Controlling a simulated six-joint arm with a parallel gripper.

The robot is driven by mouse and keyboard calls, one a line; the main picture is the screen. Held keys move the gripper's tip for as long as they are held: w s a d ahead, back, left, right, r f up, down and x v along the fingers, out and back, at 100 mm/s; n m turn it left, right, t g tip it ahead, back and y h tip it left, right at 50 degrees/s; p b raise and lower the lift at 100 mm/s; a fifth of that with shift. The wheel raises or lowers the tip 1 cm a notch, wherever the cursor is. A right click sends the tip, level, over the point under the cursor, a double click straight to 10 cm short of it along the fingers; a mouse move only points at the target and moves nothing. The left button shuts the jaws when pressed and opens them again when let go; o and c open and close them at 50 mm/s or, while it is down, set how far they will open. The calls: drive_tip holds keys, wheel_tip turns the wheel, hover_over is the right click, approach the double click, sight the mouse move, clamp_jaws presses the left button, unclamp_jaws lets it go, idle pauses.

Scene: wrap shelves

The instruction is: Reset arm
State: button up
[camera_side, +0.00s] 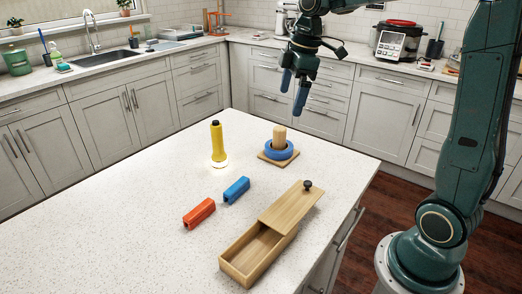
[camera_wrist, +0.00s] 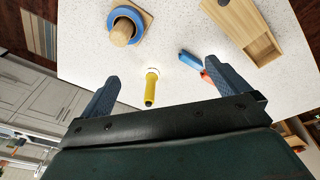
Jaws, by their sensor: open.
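My gripper (camera_side: 294,92) is open and empty, held high above the far part of the white island counter. Its two blue-grey fingers stand wide apart in the wrist view (camera_wrist: 164,88), with nothing between them touching. A wooden peg stand (camera_side: 280,138) with a blue ring (camera_side: 277,151) around its peg stands on the counter below and near the gripper; the wrist view also shows the peg (camera_wrist: 122,34).
A lit yellow flashlight (camera_side: 217,143) stands upright on the counter. A blue block (camera_side: 236,190) and an orange block (camera_side: 199,213) lie in front. A wooden box (camera_side: 252,255) has its lid (camera_side: 291,206) slid partly open. The counter's left part is clear.

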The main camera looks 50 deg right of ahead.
drive_tip(key=s+a+m+t, duration=0.1)
drive_tip(key=s+a+m, duration=0.2)
drive_tip(key=s, duration=0.3)
drive_tip(key=s+a+f+m+t, duration=0.1)
drive_tip(key=s+a+m, duration=0.2)
drive_tip(key=s, duration=0.4)
drive_tip(key=s+a+m+t, duration=0.1)
drive_tip(key=s+a+m, duration=0.2)
drive_tip(key=s, duration=0.4)
drive_tip(key=shift+s+f+m+t+h, duration=0.15)
drive_tip(key=shift+s+m+t+h, duration=0.15)
drive_tip(key=shift+h, duration=0.1)
